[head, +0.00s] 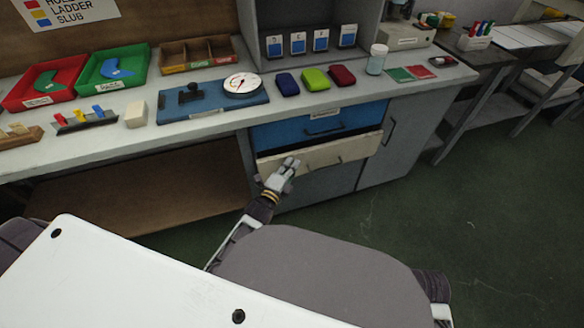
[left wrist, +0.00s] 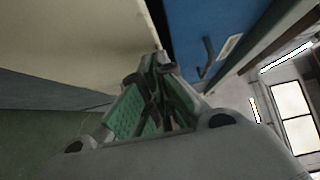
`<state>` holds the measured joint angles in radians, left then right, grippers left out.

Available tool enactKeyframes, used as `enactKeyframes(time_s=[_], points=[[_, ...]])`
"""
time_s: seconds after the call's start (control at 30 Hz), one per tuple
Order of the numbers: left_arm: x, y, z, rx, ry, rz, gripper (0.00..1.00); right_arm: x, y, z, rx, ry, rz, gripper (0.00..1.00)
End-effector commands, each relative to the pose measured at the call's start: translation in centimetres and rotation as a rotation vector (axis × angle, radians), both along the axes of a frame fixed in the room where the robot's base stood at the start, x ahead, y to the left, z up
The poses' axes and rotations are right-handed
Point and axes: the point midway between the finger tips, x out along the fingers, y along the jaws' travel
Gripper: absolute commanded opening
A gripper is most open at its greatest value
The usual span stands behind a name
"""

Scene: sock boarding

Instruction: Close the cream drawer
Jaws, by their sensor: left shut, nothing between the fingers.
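The cream drawer (head: 345,150) is under the blue drawer (head: 290,132) in the bench cabinet. Its front stands a little out from the cabinet face. My left gripper (head: 290,165) is shut and empty at the left part of the cream front, and covers a bit of it. In the left wrist view the cream front (left wrist: 70,40) fills the upper left, with the green-padded fingers (left wrist: 155,75) close to its edge; whether they touch it I cannot tell. The blue drawer (left wrist: 205,30) is beside it there. My right gripper is not in view.
The grey cabinet door (head: 395,140) with a handle is right of the drawers. An open brown shelf space (head: 130,190) lies to their left. The benchtop above holds trays, a blue board (head: 215,105) and coloured cases (head: 315,80). Green floor is free at the right.

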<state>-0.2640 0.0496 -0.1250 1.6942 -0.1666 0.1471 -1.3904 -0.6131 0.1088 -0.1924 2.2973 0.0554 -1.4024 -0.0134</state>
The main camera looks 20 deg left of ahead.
Motion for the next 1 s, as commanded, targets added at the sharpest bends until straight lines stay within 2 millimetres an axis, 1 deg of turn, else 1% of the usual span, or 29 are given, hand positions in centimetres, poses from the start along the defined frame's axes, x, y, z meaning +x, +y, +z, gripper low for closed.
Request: enactKeyframes(time_s=[0.3, 0.47, 0.7, 0.83, 1.0], points=[[0.2, 0.2, 0.0, 0.001, 0.0, 0.0, 0.0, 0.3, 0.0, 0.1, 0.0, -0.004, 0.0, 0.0], [1.3, 0.9, 0.0, 0.003, -0.001, -0.002, 0.0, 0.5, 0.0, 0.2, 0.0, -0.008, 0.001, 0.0], [3.3, 2.3, 0.0, 0.003, -0.001, -0.002, 0.0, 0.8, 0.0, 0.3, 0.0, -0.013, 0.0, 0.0], [3.8, 2.8, 0.0, 0.002, 0.001, 0.0, 0.0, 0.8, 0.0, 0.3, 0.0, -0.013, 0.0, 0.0], [3.9, 2.9, 0.1, 0.001, -0.001, 0.002, 0.0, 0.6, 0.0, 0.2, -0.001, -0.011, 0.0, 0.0]])
